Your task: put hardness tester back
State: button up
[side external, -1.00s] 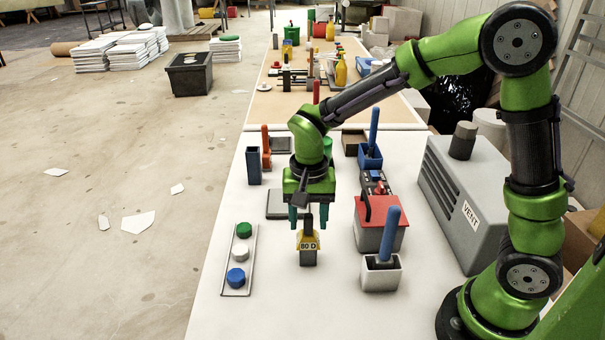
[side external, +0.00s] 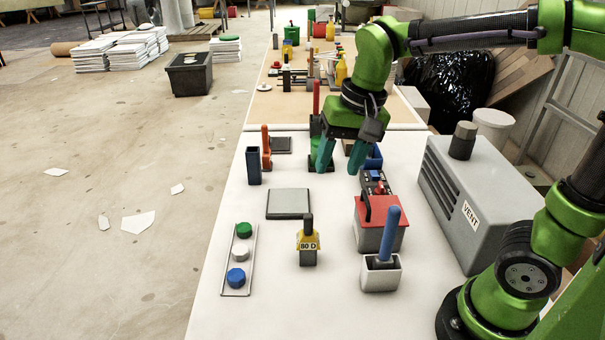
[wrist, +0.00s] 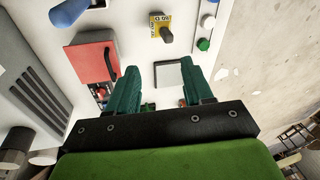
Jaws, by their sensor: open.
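The hardness tester, taken to be the yellow piece marked "80 D" (side external: 308,244) with a dark upright handle and grey lower part, stands upright on the white table. It also shows near the top of the wrist view (wrist: 158,27). My gripper (side external: 340,168) is open and empty, above the table beyond the tester and well apart from it. Its teal fingers (wrist: 160,75) show spread in the wrist view with nothing between them. Whether the grey lower part is a holder or part of the tester I cannot tell.
A flat grey plate (side external: 289,204) lies behind the tester. A tray with green, white and blue knobs (side external: 254,240) is at left. A red-topped box (side external: 381,222), a white pot with a blue handle (side external: 381,274) and a grey VENT housing (side external: 463,200) stand at right.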

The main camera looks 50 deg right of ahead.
jog(key=s+d+n+t+y, duration=0.1)
jog(key=s+d+n+t, duration=0.1)
jog(key=s, duration=0.5)
jog(key=n+t, duration=0.1)
jog(key=t, duration=0.1)
jog(key=shift+s+d+f+t, duration=0.15)
jog(key=shift+s+d+t, duration=0.15)
jog(key=shift+s+t, duration=0.1)
